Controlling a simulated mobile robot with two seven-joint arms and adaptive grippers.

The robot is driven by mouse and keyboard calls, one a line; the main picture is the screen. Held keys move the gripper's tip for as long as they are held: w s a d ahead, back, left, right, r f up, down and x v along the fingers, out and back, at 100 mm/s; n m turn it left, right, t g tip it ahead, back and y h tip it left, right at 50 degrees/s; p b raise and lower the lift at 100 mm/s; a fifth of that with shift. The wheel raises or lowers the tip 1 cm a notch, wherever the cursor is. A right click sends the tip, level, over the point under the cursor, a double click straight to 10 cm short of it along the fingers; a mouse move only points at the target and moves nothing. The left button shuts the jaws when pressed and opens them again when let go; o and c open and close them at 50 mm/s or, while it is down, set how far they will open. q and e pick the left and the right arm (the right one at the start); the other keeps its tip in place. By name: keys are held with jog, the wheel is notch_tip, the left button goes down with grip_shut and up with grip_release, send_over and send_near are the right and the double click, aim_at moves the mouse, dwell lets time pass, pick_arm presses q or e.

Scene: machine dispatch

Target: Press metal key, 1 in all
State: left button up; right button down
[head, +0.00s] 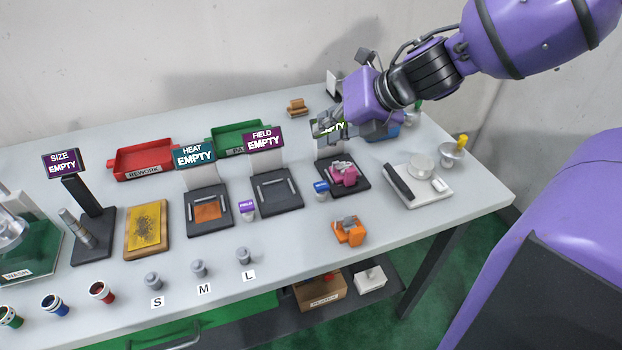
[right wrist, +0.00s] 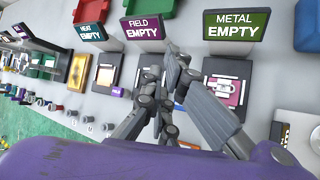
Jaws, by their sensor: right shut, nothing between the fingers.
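The metal station (head: 357,188) is a dark pad with a pink part (head: 343,173) on it. Its sign reads METAL EMPTY in the right wrist view (right wrist: 235,27); my gripper covers much of it in the head view. A blue-topped key (head: 321,187) stands at the pad's left front corner; its label is too small to read. My right gripper (head: 322,130) is shut and empty, above and behind the pad, in front of the sign. It also shows in the right wrist view (right wrist: 172,62), its fingers together. My left gripper is out of view.
The field station (head: 278,205) with its purple key (head: 247,207) lies to the left. An orange device (head: 349,231) stands in front of the metal pad. A white scale (head: 430,201) is to the right. Green and red trays (head: 118,173) line the back.

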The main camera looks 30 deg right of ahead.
jog(key=b, duration=0.2)
send_over(321, 188)
jog(key=w+d, duration=0.2)
notch_tip(321, 188, down, 8)
jog(key=r, duration=0.1)
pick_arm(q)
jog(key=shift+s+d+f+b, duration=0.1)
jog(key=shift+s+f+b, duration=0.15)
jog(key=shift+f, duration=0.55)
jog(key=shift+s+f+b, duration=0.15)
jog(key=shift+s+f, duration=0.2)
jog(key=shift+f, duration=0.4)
pick_arm(e)
jog(key=shift+d+f, duration=0.15)
jog(key=shift+f, duration=0.75)
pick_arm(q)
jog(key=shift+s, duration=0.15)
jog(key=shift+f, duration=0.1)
pick_arm(e)
jog(key=shift+f, duration=0.1)
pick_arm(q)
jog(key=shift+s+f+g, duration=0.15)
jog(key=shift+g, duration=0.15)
pick_arm(e)
jog(key=shift+f, duration=0.3)
